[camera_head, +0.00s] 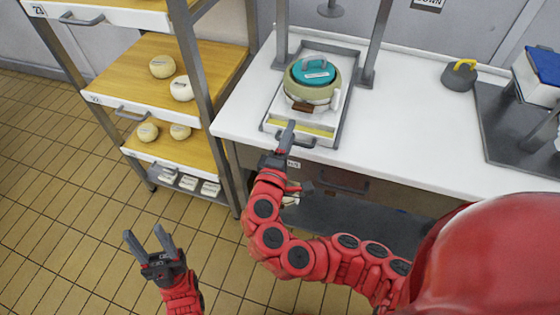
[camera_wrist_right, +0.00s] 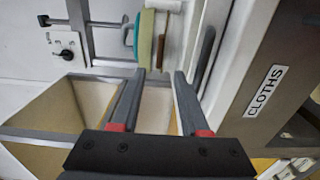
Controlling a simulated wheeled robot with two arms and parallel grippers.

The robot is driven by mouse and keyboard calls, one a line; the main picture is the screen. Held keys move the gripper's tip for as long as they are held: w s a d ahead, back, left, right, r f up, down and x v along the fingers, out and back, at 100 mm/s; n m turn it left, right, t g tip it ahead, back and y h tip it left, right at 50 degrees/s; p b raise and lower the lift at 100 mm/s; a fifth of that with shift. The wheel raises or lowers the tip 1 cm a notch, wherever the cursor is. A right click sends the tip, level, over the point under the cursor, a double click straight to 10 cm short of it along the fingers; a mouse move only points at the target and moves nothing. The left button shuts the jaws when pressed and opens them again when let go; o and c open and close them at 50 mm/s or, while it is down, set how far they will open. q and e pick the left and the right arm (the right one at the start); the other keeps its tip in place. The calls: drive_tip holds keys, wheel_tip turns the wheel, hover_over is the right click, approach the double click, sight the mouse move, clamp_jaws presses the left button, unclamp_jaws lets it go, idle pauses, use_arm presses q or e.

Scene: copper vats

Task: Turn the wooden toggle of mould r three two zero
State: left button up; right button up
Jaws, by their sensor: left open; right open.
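A round cream mould (camera_head: 310,92) with a teal lid stands on the press tray on the white counter. Its small brown wooden toggle (camera_head: 303,107) is on the front side. My right gripper (camera_head: 289,126) is at the counter's front edge, just in front of the mould. In the right wrist view its open, empty fingers (camera_wrist_right: 160,74) point towards the toggle (camera_wrist_right: 161,48), with a gap between. The mould (camera_wrist_right: 146,38) shows edge-on there. The label text on the lid is too small to read. My left gripper (camera_head: 150,243) is open and empty, low over the floor.
The press has metal posts (camera_head: 374,45) beside the mould. A drawer labelled CLOTHS (camera_wrist_right: 264,91) is below the counter. A shelf rack (camera_head: 188,50) with several cheeses stands at the left.

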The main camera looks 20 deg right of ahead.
drive_tip(key=v, duration=0.8)
drive_tip(key=shift+s, duration=0.15)
drive_tip(key=shift+a, duration=0.15)
